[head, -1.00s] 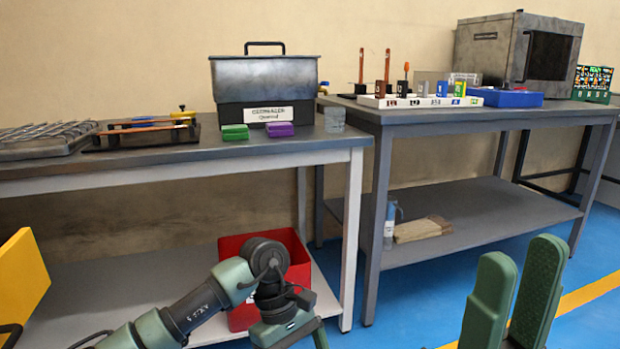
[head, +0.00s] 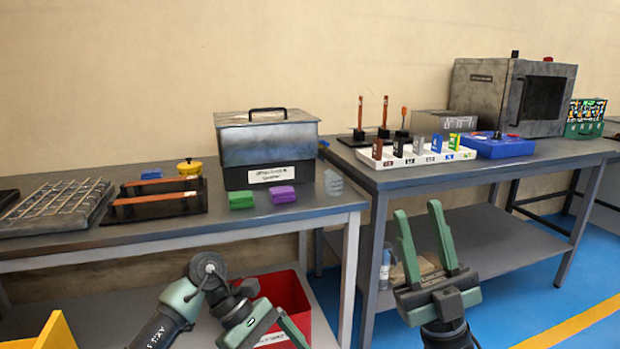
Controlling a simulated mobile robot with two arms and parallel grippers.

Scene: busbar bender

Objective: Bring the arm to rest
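My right gripper (head: 421,238) shows at the lower right, in front of the right bench. Its two green fingers point up and stand apart, with nothing between them. My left arm comes in at the bottom, left of centre, in front of the red bin. Part of the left gripper (head: 290,330) shows as a green finger at the bottom edge. The rest of it is cut off or hidden, so its opening cannot be judged.
The left bench (head: 200,232) carries a lidded metal box (head: 268,143), green (head: 241,199) and purple (head: 283,195) blocks and a wire rack (head: 55,208). The right bench (head: 400,178) carries a white sorting tray (head: 415,158), a blue box (head: 500,148) and a grey oven (head: 500,95). A red bin (head: 290,295) stands below.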

